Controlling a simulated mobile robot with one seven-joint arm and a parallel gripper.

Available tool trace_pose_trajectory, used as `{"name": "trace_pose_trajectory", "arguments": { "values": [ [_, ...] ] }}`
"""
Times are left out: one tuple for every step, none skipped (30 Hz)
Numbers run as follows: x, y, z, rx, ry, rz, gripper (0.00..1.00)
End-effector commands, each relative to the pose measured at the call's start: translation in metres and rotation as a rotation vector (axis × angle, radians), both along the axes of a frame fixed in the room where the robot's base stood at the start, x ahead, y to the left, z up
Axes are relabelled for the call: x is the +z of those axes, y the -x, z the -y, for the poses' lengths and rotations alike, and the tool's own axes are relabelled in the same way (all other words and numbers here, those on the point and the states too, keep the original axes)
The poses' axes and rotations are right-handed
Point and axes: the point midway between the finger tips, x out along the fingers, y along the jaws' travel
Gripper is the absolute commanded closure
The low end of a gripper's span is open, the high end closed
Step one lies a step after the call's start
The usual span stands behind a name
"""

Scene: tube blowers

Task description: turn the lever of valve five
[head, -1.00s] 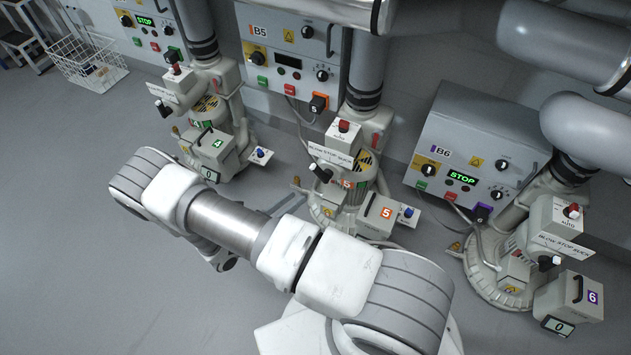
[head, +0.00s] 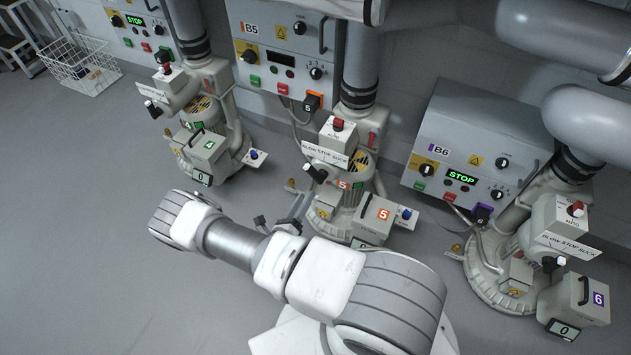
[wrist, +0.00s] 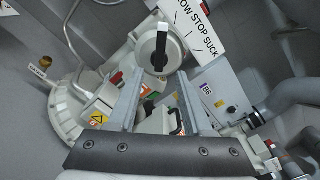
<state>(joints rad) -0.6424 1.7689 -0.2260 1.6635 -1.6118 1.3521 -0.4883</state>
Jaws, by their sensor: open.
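The valve five lever (head: 314,173) is a dark handle on the white-grey unit marked 5, below a sign reading BLOW STOP SUCK (head: 326,155). In the wrist view the lever (wrist: 161,48) is a black bar on a round white knob, standing nearly upright in the picture, with the sign (wrist: 200,25) at its right. My gripper (head: 282,212) is open, to the lower left of the lever in the head view. In the wrist view my gripper's (wrist: 161,72) two fingers point toward the knob, apart from each other with nothing held. I cannot tell the exact gap to the lever.
Control box B5 (head: 282,58) hangs behind unit five. A similar unit marked 4 (head: 205,150) stands at left, and unit 6 (head: 572,300) with box B6 (head: 470,150) at right. A wire basket (head: 85,65) stands far left. The left floor is clear.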

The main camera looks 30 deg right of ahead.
Motion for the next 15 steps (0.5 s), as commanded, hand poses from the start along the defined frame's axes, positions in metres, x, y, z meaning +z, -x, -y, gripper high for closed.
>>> {"name": "trace_pose_trajectory", "arguments": {
  "values": [
    [-0.002,-0.007,0.010,-0.005,-0.001,0.002,0.50],
    [-0.002,-0.011,0.015,-0.004,0.001,0.002,0.50],
    [-0.002,-0.016,0.022,-0.004,0.001,0.002,0.50],
    [-0.002,-0.020,0.027,-0.004,0.001,0.002,0.50],
    [-0.002,-0.023,0.031,-0.004,0.000,0.002,0.50],
    [-0.002,-0.028,0.037,-0.004,-0.001,0.002,0.50],
    [-0.002,-0.031,0.041,-0.004,-0.001,0.002,0.50],
    [-0.002,-0.034,0.045,-0.004,-0.001,0.002,0.50],
    [-0.001,-0.038,0.050,-0.004,-0.001,0.002,0.50],
    [-0.001,-0.041,0.053,-0.003,-0.001,0.003,0.50],
    [-0.001,-0.043,0.055,-0.002,-0.001,0.003,0.50],
    [-0.001,-0.045,0.058,-0.003,-0.002,0.002,0.50],
    [-0.001,-0.047,0.060,-0.003,-0.002,0.002,0.50],
    [-0.001,-0.048,0.062,-0.002,-0.002,0.002,0.50],
    [-0.001,-0.049,0.063,-0.002,-0.002,0.001,0.50]
  ]
}}
